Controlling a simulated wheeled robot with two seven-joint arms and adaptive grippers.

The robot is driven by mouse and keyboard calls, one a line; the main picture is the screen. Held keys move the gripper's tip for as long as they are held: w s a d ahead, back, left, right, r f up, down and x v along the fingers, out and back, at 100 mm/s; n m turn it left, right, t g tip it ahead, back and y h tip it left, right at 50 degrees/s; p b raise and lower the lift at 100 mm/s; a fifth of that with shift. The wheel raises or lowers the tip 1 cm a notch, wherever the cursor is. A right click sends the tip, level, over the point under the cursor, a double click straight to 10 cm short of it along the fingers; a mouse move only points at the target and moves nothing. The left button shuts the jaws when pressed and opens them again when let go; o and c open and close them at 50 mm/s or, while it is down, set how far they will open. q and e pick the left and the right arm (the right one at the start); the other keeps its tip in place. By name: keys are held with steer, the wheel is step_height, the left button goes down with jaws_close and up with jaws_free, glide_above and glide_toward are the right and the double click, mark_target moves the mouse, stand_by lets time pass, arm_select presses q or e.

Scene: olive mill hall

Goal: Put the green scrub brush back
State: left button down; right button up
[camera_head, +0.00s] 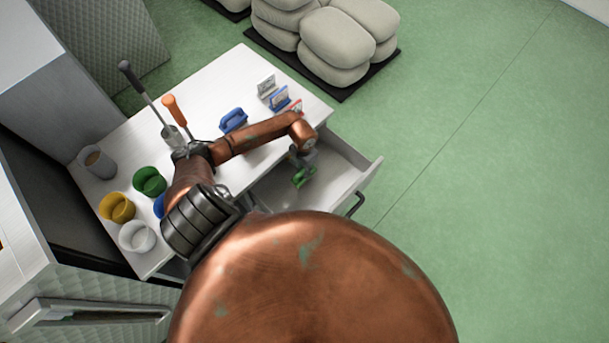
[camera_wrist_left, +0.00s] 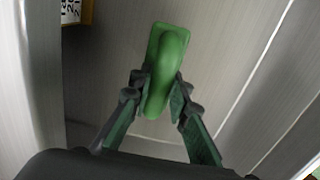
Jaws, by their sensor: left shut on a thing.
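The green scrub brush (camera_wrist_left: 167,65) is between the fingers of my left gripper (camera_wrist_left: 156,95), which is shut on its handle. In the head view the green brush (camera_head: 303,177) shows small below my left gripper (camera_head: 302,166), over the open drawer (camera_head: 341,181) of the white table. The drawer's pale inside fills most of the left wrist view. I cannot tell whether the brush touches the drawer floor. A blue brush-like thing (camera_head: 233,120) stands on the table top behind my arm. My right gripper is not in view.
Stacked sacks (camera_head: 337,45) lie beyond. The green floor at right is clear.

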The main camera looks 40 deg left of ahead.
arm_select(q)
steer(key=f+b, duration=0.2)
steer(key=f, duration=0.2)
steer(key=shift+w+b, duration=0.35)
steer(key=shift+b, duration=0.05)
steer(key=shift+r, duration=0.15)
steer(key=c, duration=1.8)
jaws_free()
step_height(320, 180, up, 8)
steer(key=p, duration=0.5)
steer(key=shift+f+p, duration=0.25)
steer(key=shift+p, duration=0.05)
